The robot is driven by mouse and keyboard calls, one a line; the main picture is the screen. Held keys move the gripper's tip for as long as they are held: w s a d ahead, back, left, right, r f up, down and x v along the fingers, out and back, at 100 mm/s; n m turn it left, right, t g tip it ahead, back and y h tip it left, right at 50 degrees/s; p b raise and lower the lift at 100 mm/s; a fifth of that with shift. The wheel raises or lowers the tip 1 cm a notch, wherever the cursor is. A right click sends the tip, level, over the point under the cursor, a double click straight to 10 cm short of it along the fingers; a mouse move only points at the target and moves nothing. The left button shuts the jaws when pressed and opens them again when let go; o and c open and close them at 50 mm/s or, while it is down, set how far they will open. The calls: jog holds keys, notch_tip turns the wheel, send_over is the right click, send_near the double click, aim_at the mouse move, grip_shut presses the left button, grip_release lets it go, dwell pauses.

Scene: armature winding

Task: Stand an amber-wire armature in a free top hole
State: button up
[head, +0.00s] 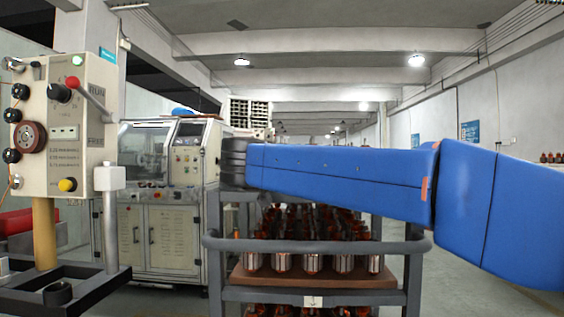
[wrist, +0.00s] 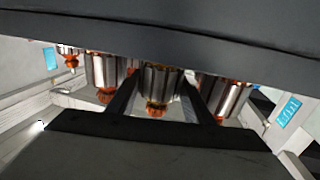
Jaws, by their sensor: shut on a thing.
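In the wrist view my gripper (wrist: 158,97) is shut on an armature (wrist: 160,83). Other armatures with more orange windings (wrist: 102,73) stand close on both sides, and one (wrist: 228,97) is just right of the right finger.
The cart's brown lower shelf (head: 320,281) holds rows of armatures with orange windings. A control panel (head: 62,125) with knobs and a green lamp stands at the left. A cream machine cabinet (head: 158,235) stands behind it. The floor at the right (head: 470,285) looks clear.

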jog(key=o, duration=1.6)
jog(key=shift+f, duration=0.1)
jog(key=v, duration=1.7)
jog(key=shift+s, duration=0.2)
jog(key=shift+s, duration=0.1)
jog(key=v, duration=1.7)
jog(key=shift+s, duration=0.1)
jog(key=shift+f, duration=0.1)
